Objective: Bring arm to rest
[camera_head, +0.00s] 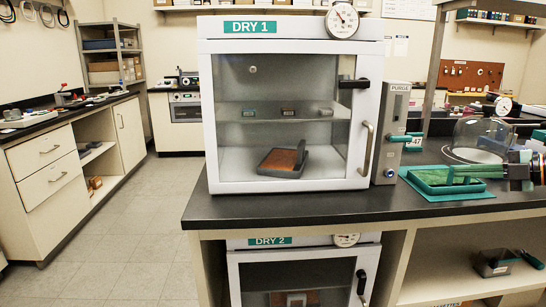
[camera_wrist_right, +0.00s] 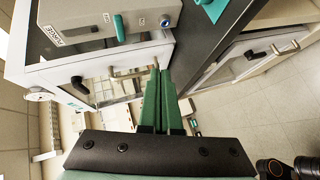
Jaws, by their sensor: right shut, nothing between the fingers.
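My right gripper (camera_head: 428,174) reaches in from the right edge in the head view, above a teal tray and mat. Its green fingers point left and are closed together with nothing between them. They also show closed in the right wrist view (camera_wrist_right: 157,66), pointing toward the dry cabinet. My left gripper is not in view.
The white DRY 1 cabinet (camera_head: 290,28), door closed, stands on the dark counter (camera_head: 300,207). Beside it are the purge box (camera_head: 393,120), the teal tray (camera_head: 425,190) and a glass dome (camera_head: 470,135). The DRY 2 cabinet (camera_head: 245,258) is below. Open floor (camera_head: 120,230) lies left.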

